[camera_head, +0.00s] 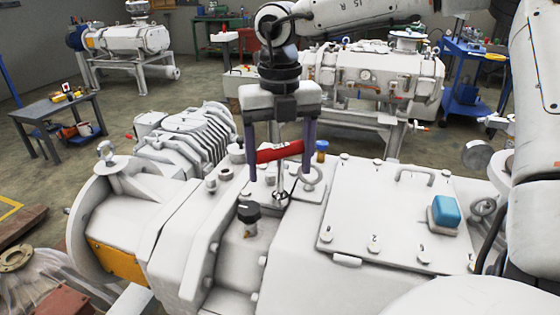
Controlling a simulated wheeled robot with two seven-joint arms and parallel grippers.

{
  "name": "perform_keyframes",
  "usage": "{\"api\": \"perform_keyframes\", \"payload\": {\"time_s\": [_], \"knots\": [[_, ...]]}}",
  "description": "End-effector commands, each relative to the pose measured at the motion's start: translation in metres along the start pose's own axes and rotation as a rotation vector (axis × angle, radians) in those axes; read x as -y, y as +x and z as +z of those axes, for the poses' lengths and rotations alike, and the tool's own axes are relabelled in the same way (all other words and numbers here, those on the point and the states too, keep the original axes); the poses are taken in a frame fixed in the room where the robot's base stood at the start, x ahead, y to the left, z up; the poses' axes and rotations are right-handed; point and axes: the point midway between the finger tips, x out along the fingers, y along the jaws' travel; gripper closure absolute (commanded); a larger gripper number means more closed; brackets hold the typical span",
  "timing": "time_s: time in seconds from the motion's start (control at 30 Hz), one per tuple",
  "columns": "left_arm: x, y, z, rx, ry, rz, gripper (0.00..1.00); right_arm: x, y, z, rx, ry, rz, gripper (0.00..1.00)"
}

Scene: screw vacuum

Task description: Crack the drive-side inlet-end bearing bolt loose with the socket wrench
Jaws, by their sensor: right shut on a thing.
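My right gripper (280,168) hangs fingers-down over the white vacuum pump (290,240) near the picture's middle. It is shut on a red-handled tool that looks like the socket wrench (281,153). The red handle lies crosswise between the two purple-grey fingers, and a thin metal shaft runs down below it. The bearing bolt itself cannot be made out. My left gripper is not in view.
A black knob (248,212) stands up just in front of the wrench. A bolted cover plate (385,215) with a blue block (446,210) lies to the right. A ribbed motor housing (185,140) stands to the left. Other pumps and a grey table (55,106) stand behind.

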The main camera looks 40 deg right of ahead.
Motion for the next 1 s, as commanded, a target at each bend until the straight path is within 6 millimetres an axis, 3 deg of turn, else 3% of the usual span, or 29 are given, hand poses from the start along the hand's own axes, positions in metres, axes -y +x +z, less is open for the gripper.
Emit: {"api": "perform_keyframes", "payload": {"time_s": [0.6, 1.0], "knots": [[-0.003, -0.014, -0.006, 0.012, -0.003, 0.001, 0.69, 0.000, -0.029, 0.000, 0.001, 0.002, 0.001, 0.69], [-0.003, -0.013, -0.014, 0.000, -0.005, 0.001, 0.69, 0.000, -0.033, 0.000, 0.001, 0.002, 0.001, 0.69]]}}
